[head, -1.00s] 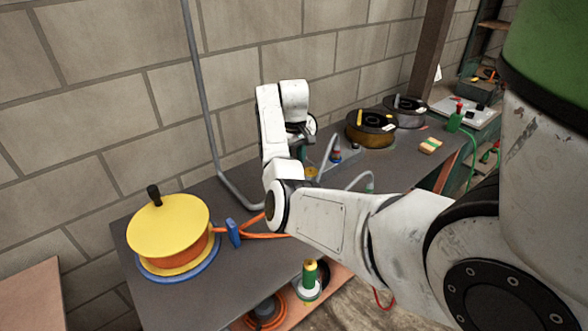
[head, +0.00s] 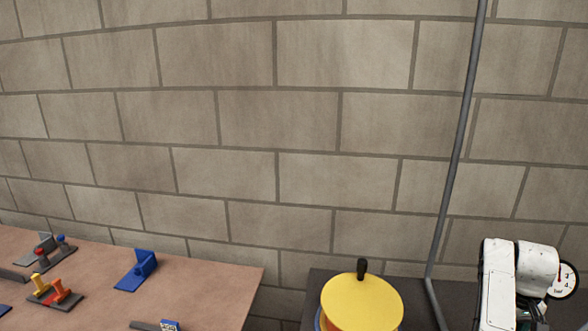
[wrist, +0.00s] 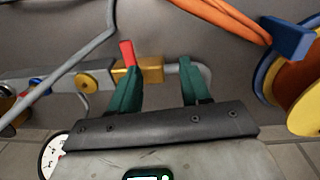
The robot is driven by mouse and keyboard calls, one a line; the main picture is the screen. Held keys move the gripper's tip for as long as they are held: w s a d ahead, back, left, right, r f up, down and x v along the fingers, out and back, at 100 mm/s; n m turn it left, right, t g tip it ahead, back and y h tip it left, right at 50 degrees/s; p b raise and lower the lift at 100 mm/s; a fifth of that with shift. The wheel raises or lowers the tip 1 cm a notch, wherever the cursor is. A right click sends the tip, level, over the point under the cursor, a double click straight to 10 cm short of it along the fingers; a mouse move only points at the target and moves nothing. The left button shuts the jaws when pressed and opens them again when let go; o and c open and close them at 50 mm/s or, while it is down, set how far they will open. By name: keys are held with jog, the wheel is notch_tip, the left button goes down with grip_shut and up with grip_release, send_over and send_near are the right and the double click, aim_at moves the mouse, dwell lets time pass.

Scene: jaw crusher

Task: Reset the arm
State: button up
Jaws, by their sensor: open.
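My white arm shows in the head view at the lower right corner, bent, with its lower part cut off by the frame. My gripper (wrist: 160,68) is out of sight there but shows in the wrist view. Its two green fingers stand apart and hold nothing. Beyond them is a brass valve (wrist: 151,69) with a red lever (wrist: 127,53), which lies close to the left finger in the picture. I cannot tell whether they touch.
A yellow-topped reel (head: 361,302) stands on the dark bench, left of my arm. A grey pipe (head: 458,150) runs up the block wall. A round gauge (head: 567,281) is beside my arm. A brown table (head: 215,285) at left holds a blue bracket (head: 140,270) and several small parts.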

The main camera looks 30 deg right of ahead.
jog(key=shift+n+h, duration=0.5)
jog(key=shift+n, duration=0.3)
jog(key=a+f, duration=0.2)
jog(key=a, duration=0.1)
jog(key=w+a+f, duration=0.1)
jog(key=a+f, duration=0.1)
jog(key=a, duration=0.2)
jog(key=a+f, duration=0.2)
jog(key=a, duration=0.2)
jog(key=shift+w+a, duration=0.15)
jog(key=shift+a, duration=0.1)
jog(key=shift+n, duration=0.9)
jog(key=a+f, duration=0.1)
jog(key=a, duration=0.2)
jog(key=s+a+f, duration=0.1)
jog(key=a, duration=0.3)
jog(key=a+f, duration=0.1)
jog(key=a, duration=0.3)
jog(key=shift+s+a+f, duration=0.1)
jog(key=shift+s+a, duration=0.15)
jog(key=shift+s, duration=0.05)
jog(key=s+a+n, duration=0.1)
jog(key=s+a, duration=0.3)
jog(key=a, duration=0.4)
jog(key=s+a+n+t+y, duration=0.1)
jog(key=s+a+n, duration=0.1)
jog(key=s+a, duration=0.3)
jog(key=a, duration=0.4)
jog(key=shift+a+r, duration=0.15)
jog(key=shift+r, duration=0.2)
